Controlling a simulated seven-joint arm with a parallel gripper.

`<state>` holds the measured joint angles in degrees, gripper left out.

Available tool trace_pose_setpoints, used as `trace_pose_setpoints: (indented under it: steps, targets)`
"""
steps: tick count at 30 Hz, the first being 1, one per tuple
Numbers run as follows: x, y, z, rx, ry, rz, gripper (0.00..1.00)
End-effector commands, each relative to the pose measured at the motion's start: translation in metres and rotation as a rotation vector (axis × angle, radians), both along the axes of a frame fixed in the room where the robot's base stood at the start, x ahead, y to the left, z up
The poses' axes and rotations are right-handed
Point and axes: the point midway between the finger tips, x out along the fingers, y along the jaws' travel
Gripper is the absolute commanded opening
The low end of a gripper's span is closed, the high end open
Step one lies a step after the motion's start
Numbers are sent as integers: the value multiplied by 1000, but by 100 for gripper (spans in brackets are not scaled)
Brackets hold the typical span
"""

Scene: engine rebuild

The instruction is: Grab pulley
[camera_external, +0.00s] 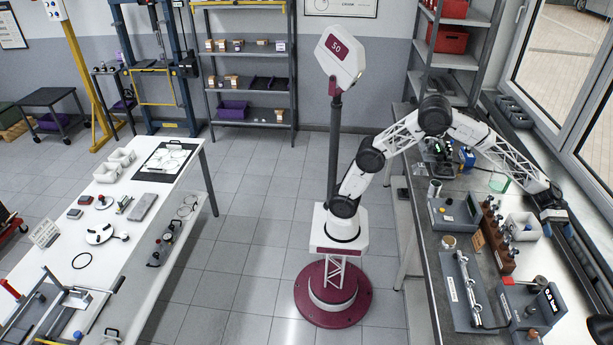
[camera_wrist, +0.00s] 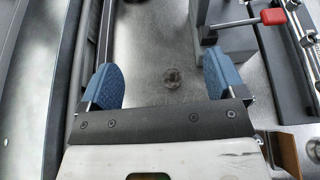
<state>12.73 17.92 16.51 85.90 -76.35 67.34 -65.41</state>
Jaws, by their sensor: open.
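My gripper (camera_external: 556,222) is over the right side of the grey workbench in the external view, near the window-side edge. In the wrist view its two blue fingertips (camera_wrist: 160,80) are wide apart with nothing held between them. A small round metallic thing (camera_wrist: 172,78), possibly the pulley, shows on the grey surface between the fingers and apart from both. It is small and blurred, so I cannot be sure what it is. I cannot pick out a pulley in the external view, where the gripper hides part of the bench.
A red-handled tool (camera_wrist: 272,16) sits on a grey block to the right of the fingers. A wooden holder (camera_external: 497,237) with several metal parts and a white bin (camera_external: 523,226) stand left of my gripper. A dark rail (camera_external: 590,262) runs along the window side.

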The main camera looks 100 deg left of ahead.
Motion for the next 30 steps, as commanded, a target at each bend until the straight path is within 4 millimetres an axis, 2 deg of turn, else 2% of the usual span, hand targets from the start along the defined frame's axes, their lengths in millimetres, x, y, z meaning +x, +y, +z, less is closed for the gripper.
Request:
trace_pose_setpoints:
  steps: [1, 15, 18, 24, 30]
  targets:
    - [0, 0, -15, 1, 2, 0, 89]
    - [0, 0, -150, 0, 1, 0, 89]
    - [0, 0, -174, 1, -1, 1, 89]
    - [0, 0, -195, 0, -4, 1, 89]
    - [0, 0, -196, 0, -4, 1, 89]
